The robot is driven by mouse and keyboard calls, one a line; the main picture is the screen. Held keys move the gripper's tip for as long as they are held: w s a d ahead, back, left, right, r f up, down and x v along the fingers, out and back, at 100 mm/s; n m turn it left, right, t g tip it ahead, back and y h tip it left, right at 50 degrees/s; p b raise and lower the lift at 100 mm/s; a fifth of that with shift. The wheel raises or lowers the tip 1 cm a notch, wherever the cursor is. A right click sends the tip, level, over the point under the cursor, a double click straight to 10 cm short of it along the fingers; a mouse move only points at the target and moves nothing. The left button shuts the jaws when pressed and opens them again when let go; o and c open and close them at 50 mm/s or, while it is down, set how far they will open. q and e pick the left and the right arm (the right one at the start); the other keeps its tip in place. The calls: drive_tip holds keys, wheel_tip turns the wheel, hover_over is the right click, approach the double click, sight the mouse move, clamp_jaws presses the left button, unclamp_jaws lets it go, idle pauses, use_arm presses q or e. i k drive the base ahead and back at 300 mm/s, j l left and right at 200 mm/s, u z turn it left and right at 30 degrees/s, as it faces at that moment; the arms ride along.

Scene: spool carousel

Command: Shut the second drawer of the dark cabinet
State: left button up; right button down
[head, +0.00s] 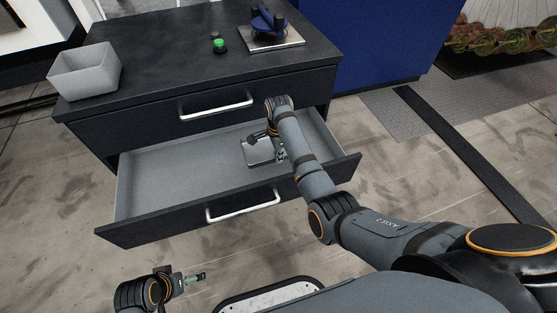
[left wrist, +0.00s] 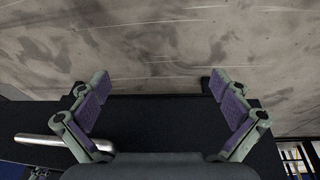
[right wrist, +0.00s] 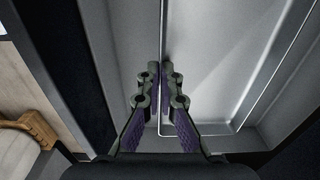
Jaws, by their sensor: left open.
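The dark cabinet (head: 150,98) has its second drawer (head: 160,180) pulled well out, showing a grey inside and a black front with a silver handle (head: 243,205). The upper drawer (head: 150,128) is shut. My right gripper (head: 282,154) reaches down into the open drawer at its right part.
On the cabinet top stand a grey bin (head: 85,72), a green button (head: 219,46) and a blue device on a plate (head: 268,24). A flat grey item (head: 256,152) lies in the drawer beside my right gripper. Open floor (head: 400,180) lies right of the cabinet.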

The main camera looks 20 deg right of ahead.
sight(168, 189)
drive_tip(key=l+z, duration=0.4)
drive_tip(key=l, duration=0.65)
drive_tip(key=k+l, duration=0.1)
drive_tip(key=l, duration=0.25)
drive_tip(key=k+l, duration=0.15)
drive_tip(key=l, duration=0.15)
